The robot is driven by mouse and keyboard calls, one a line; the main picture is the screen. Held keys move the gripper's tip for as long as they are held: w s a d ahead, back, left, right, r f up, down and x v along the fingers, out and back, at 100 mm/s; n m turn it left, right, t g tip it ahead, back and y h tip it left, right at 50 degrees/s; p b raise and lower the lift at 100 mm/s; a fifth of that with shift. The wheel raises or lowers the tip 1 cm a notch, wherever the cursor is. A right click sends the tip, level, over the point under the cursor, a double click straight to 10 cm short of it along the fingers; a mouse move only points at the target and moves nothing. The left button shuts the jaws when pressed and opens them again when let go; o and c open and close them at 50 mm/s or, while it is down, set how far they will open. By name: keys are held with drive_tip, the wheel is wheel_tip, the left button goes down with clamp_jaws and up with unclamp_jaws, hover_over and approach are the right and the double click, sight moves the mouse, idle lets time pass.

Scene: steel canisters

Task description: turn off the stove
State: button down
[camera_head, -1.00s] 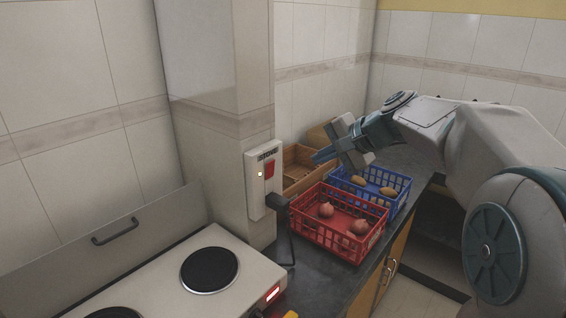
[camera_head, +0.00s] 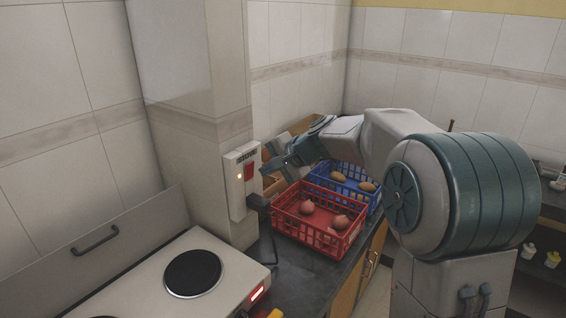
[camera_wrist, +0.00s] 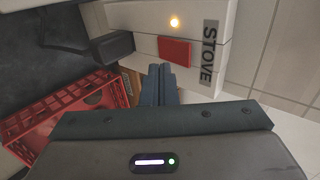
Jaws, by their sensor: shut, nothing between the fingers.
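The stove switch box (camera_head: 238,190) is a white panel on the tiled pillar, with a red rocker switch (camera_head: 249,171) and a lit yellowish lamp. In the wrist view its label reads STOVE (camera_wrist: 210,52), beside the red switch (camera_wrist: 174,50).
A red crate (camera_head: 290,232) with onions stands on the dark counter below my gripper. A blue crate (camera_head: 374,200) with potatoes and a wooden crate (camera_head: 274,188) are behind it. A black plug (camera_head: 257,201) with a cable sticks out under the switch box.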

sight(252, 162)
drive_tip(key=shift+w+a+r+p, duration=0.2)
drive_tip(key=shift+w+a+p, duration=0.1)
drive_tip(key=shift+w+a, duration=0.55)
drive_tip(key=shift+s+a, duration=0.1)
drive_tip(key=shift+s, duration=0.05)
drive_tip(key=shift+w+a+r, duration=0.1)
drive_tip(key=shift+w+a, duration=0.1)
drive_tip(key=shift+a, duration=0.05)
drive_tip(key=shift+r, duration=0.2)
drive_tip(key=shift+r+p, duration=0.6)
drive_tip(key=shift+r, duration=0.05)
drive_tip(key=shift+d, duration=0.1)
